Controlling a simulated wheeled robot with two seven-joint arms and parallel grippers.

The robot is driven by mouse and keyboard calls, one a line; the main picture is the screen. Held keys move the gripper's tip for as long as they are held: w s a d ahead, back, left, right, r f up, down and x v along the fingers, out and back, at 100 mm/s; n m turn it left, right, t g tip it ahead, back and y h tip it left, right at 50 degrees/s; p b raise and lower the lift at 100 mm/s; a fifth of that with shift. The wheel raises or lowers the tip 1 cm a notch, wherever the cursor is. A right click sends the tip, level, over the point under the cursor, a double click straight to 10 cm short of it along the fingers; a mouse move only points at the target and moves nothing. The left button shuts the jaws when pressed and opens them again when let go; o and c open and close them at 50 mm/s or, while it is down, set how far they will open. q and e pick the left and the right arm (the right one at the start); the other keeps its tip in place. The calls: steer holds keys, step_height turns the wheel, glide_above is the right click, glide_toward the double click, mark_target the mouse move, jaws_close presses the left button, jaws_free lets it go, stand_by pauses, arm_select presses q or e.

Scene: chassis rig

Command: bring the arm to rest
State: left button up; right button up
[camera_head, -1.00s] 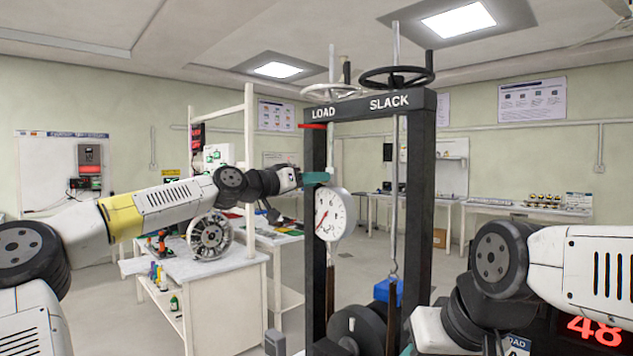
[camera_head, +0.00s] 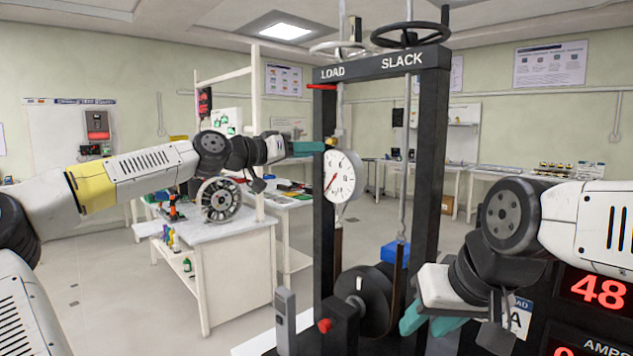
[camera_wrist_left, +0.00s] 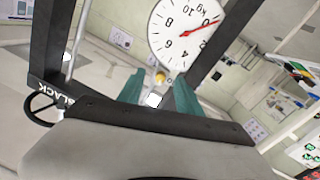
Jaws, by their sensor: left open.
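My left arm (camera_head: 150,168) reaches in from the left, and its left gripper (camera_head: 310,147) is beside the frame's left post, near the round dial gauge (camera_head: 342,177). In the left wrist view the two teal fingers (camera_wrist_left: 158,92) stand apart with nothing clearly held between them. The gauge face (camera_wrist_left: 180,38) is beyond the fingertips there. My right gripper (camera_head: 430,320), with teal fingers, is low in front of the frame's right post; its finger gap is unclear.
The dark frame (camera_head: 430,150) marked LOAD and SLACK has handwheels (camera_head: 410,34) on top. A dark drum (camera_head: 363,300) and blue block (camera_head: 393,253) are low inside it. A white bench (camera_head: 230,245) with a finned wheel (camera_head: 221,200) stands left. A red display (camera_head: 598,290) is right.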

arm_select(q)
steer(key=s+d+f+m+g+y, duration=0.2)
steer(key=s+d+f+g+y, duration=0.15)
steer(key=d+f, duration=0.85)
steer(key=s+a+f+g+y, duration=0.1)
steer(key=s+f+y, duration=0.2)
steer(key=s+f, duration=0.3)
steer(key=s+a+f+g+y, duration=0.2)
steer(key=s+f, duration=0.1)
steer(key=f, duration=0.5)
steer(key=s+a+r+n+y, duration=0.1)
steer(key=s+a+n, duration=0.3)
steer(key=s+a, duration=0.4)
steer(key=s+a+r+n+t+y, duration=0.1)
steer(key=s+a+r+n, duration=0.1)
steer(key=s+a, duration=0.7)
steer(key=s+n, duration=0.1)
steer(key=s, duration=0.3)
steer(key=shift+s+r+n+y, duration=0.15)
steer(key=shift+s+n+y, duration=0.2)
steer(key=shift+s+n, duration=0.05)
stand_by(2.9)
